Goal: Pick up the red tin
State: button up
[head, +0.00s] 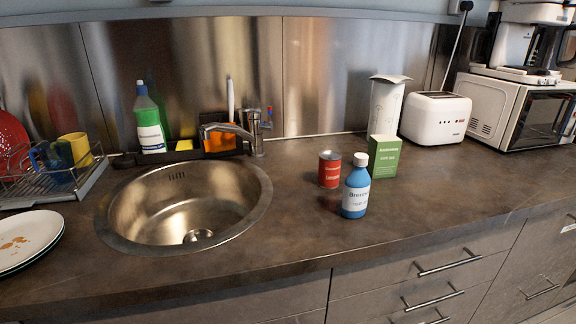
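The red tin (329,169) stands upright on the dark countertop, right of the sink. It has a silver top and pale lettering. A blue bottle (355,188) with a white cap stands close in front of it and to its right. I cannot tell whether the two touch. A green box (384,157) stands behind and to the right of the tin. My gripper is not in view.
A round steel sink (258,208) with a tap (228,130) lies to the left. Behind stand a white carton (385,103), a toaster (436,118) and a microwave (508,110). Plates (30,236) lie at far left. The countertop (440,210) is clear at front right.

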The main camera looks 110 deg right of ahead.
aim_at(329, 161)
jog(key=k+l+z, duration=0.25)
jog(key=k, duration=0.3)
jog(key=k+l+z, duration=0.25)
jog(key=k+l, duration=0.25)
